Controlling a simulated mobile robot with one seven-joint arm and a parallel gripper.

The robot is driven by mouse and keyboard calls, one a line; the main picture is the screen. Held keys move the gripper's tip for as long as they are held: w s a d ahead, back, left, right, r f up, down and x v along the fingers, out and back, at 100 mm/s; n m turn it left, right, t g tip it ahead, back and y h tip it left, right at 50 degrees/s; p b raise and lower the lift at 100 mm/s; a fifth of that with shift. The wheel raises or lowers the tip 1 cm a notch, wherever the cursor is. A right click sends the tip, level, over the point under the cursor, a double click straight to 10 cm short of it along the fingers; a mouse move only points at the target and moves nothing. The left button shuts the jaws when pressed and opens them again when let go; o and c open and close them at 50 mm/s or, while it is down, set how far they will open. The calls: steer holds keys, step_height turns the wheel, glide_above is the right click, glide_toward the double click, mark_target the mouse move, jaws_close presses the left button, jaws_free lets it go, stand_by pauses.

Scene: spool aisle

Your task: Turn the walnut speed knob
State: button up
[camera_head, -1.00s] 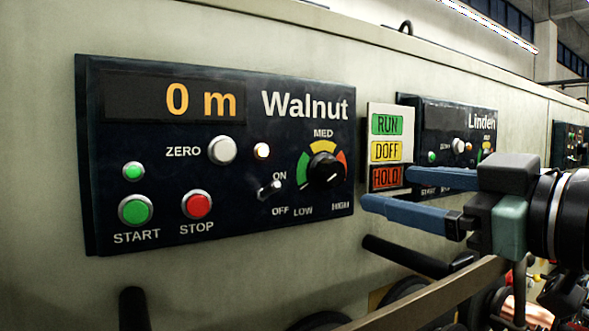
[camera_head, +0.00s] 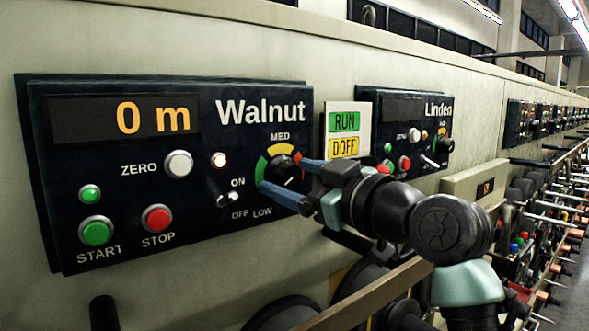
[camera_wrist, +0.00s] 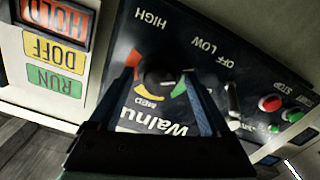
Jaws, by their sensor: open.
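The Walnut panel (camera_head: 190,115) is dark and fills the left of the head view. Its black speed knob (camera_head: 282,168) sits at the right, under a green, yellow and red arc marked LOW, MED and HIGH. My gripper (camera_head: 283,175) is open in front of the knob, its two blue fingers to either side and partly hiding the dial. In the wrist view the knob (camera_wrist: 158,75) appears between the fingertips. I cannot tell whether the fingers touch it, and its pointer direction is unclear.
An ON/OFF toggle (camera_head: 228,200) is just left of the lower finger. The RUN/DOFF sign (camera_head: 345,130) and Linden panel (camera_head: 400,110) are to the right. A long rail (camera_head: 365,285) runs below. HOLD (camera_wrist: 58,20) shows in the wrist view.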

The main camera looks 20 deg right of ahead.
jaws_close()
stand_by(0.4)
steer(key=shift+m, duration=0.3)
steer(key=m, duration=0.3)
steer(key=shift+a, duration=0.1)
steer(key=shift+m+p, duration=0.6)
steer(key=shift+m, duration=1.4)
jaws_free()
